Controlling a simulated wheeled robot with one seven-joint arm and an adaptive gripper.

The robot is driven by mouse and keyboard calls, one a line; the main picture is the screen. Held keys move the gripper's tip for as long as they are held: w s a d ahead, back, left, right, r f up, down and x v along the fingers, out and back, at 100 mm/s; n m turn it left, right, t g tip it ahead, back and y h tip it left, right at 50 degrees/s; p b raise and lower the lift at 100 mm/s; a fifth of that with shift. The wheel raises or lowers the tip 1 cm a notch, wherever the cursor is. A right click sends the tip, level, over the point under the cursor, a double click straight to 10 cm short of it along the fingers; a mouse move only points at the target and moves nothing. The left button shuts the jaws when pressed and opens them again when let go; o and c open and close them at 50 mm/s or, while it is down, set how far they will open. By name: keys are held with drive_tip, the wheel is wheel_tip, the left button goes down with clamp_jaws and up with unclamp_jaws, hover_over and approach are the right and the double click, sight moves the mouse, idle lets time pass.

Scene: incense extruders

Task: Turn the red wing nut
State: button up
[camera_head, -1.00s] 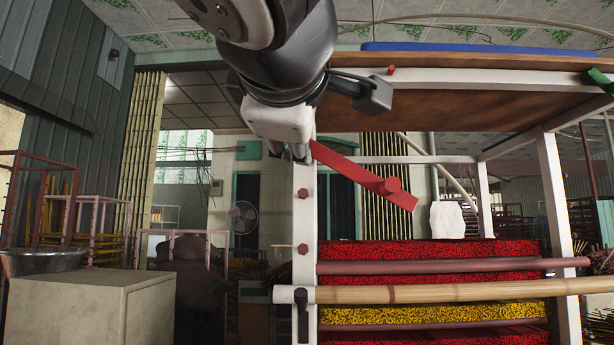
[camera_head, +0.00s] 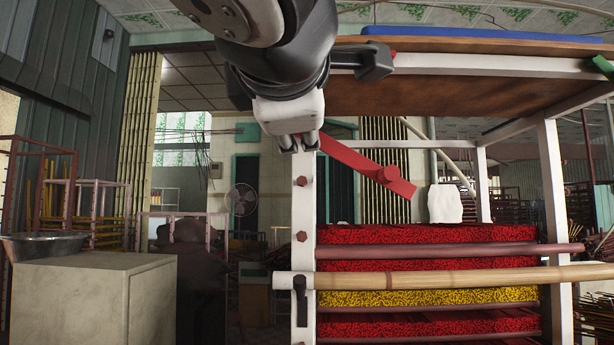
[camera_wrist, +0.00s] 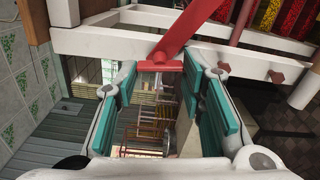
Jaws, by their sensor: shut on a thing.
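The red wing nut shows in the wrist view (camera_wrist: 160,66) as a short red crosspiece at the end of a red bar, between my finger pads. In the head view a long red bar (camera_head: 365,168) with a round knob slopes down to the right from the top of a white post. My gripper (camera_head: 297,143) is at the top of that post, where its fingers hide the wing nut. In the wrist view my gripper (camera_wrist: 160,70) has its teal pads on either side of the crosspiece, shut on it. The exact contact is hard to see.
The white post (camera_head: 303,215) carries dark red bolts. A bamboo pole (camera_head: 430,277) crosses in front of red and yellow layers on the rack. A wooden shelf (camera_head: 480,80) overhangs at the right. A beige cabinet with a metal bowl (camera_head: 85,242) stands at the left.

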drive_tip(key=shift+w+d+f, duration=0.1)
drive_tip(key=shift+w+d, duration=0.05)
drive_tip(key=shift+d, duration=0.15)
drive_tip(key=o, duration=1.1)
drive_tip(key=shift+o, duration=0.2)
drive_tip(key=shift+a, duration=0.1)
drive_tip(key=s, duration=1.2)
drive_tip(key=shift+a, duration=0.2)
drive_tip(key=shift+s, duration=0.1)
